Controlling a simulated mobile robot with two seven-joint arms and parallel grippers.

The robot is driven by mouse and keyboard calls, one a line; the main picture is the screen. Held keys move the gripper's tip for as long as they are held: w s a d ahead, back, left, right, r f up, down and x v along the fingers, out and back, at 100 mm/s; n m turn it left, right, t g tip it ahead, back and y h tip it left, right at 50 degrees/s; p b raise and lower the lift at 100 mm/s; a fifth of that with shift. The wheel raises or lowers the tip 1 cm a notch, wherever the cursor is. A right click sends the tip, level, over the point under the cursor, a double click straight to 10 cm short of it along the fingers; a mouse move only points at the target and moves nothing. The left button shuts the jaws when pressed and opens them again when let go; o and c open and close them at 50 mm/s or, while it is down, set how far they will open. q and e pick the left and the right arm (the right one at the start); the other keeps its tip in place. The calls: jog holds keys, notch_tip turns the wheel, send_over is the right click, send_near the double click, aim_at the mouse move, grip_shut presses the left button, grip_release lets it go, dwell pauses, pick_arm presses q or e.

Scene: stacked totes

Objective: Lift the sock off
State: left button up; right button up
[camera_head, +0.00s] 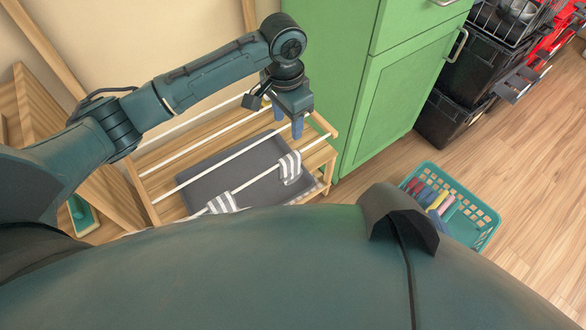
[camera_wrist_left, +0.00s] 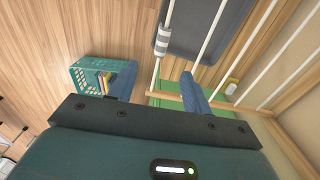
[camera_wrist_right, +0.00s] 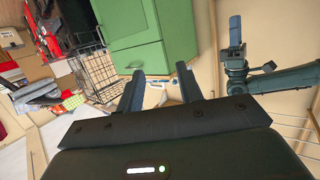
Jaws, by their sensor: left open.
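A grey-and-white striped sock (camera_head: 290,168) hangs over a white rod of a wooden drying rack (camera_head: 326,131). A second striped sock (camera_head: 222,203) hangs on the same rod further left, its lower part hidden by my body. My left gripper (camera_head: 288,121) is open and empty above the rack, apart from both socks. The left wrist view shows one sock (camera_wrist_left: 162,42) on its rod, beyond the gap between the open left fingers (camera_wrist_left: 160,86). My right gripper (camera_wrist_right: 158,85) shows only in its own wrist view, open with nothing between its fingers.
A grey tray (camera_head: 205,170) lies under the rods. A green cabinet (camera_head: 385,100) stands right of the rack. A teal basket (camera_head: 482,222) with coloured items is on the floor at the right. Black crates (camera_head: 445,120) stand behind it. Wooden floor (camera_head: 540,180) is clear at the far right.

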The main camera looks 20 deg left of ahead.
pick_arm(q)
jog(key=f+b, duration=0.4)
jog(key=f, duration=0.1)
jog(key=shift+a+f, duration=0.15)
jog(key=shift+a, duration=0.1)
jog(key=shift+f+b, duration=0.65)
jog(key=shift+b, duration=0.1)
notch_tip(320, 180, down, 7)
jog(key=b, duration=0.2)
jog(key=shift+w+r+b, duration=0.1)
jog(key=shift+b, duration=0.25)
jog(key=shift+f, duration=0.45)
jog(key=f+b, duration=0.2)
jog(key=f, duration=0.1)
jog(key=f+b, duration=0.1)
jog(key=f, duration=0.1)
jog(key=shift+w+d, duration=0.2)
jog(key=shift+d, duration=0.05)
pick_arm(e)
jog(key=w+a+f+n+t+y, duration=0.1)
jog(key=a+f+n+t+y, duration=0.2)
jog(key=a+f+y, duration=0.1)
jog(key=shift+w+f+n, duration=0.25)
jog(key=shift+f+n, duration=0.05)
jog(key=shift+n, duration=0.1)
pick_arm(q)
jog(key=c, duration=1)
